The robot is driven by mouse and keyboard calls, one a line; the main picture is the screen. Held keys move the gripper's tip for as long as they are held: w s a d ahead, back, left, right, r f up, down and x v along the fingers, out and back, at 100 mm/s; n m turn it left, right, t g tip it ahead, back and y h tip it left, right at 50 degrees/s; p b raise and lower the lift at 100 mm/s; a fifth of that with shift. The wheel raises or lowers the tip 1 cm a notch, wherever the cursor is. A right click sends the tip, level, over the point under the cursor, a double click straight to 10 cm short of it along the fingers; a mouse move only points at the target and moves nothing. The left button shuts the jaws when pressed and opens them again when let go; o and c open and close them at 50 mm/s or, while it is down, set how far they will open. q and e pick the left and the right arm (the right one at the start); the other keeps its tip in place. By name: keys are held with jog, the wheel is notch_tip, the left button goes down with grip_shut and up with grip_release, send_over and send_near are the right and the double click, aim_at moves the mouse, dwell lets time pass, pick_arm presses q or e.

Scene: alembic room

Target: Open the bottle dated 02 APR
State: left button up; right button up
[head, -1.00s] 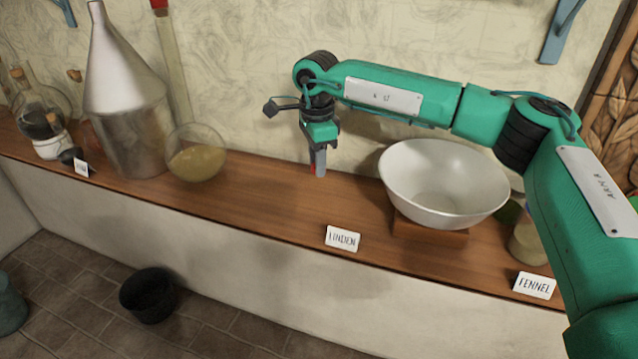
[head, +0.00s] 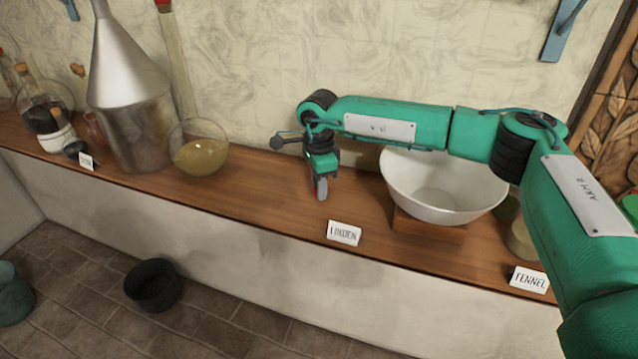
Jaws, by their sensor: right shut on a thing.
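No label reading 02 APR can be made out in the head view. Corked glass vessels stand at the far left of the shelf, among them a round flask with dark contents (head: 40,118); no date shows on them. My right gripper (head: 320,190) points down over the bare wooden shelf, behind the LINDEN card and left of the white bowl. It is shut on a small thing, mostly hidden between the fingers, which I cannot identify. Whether its tip touches the shelf is unclear. My left gripper is out of view.
A LINDEN card (head: 344,233) and a FENNEL card (head: 529,280) stand at the wooden shelf's (head: 265,195) front edge. A white bowl (head: 440,190) sits on a wooden block. A round glass flask (head: 198,155) and metal funnel vessel (head: 135,120) stand left. A dark bucket (head: 153,285) is on the floor.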

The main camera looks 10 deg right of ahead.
jog(key=o, duration=1.1)
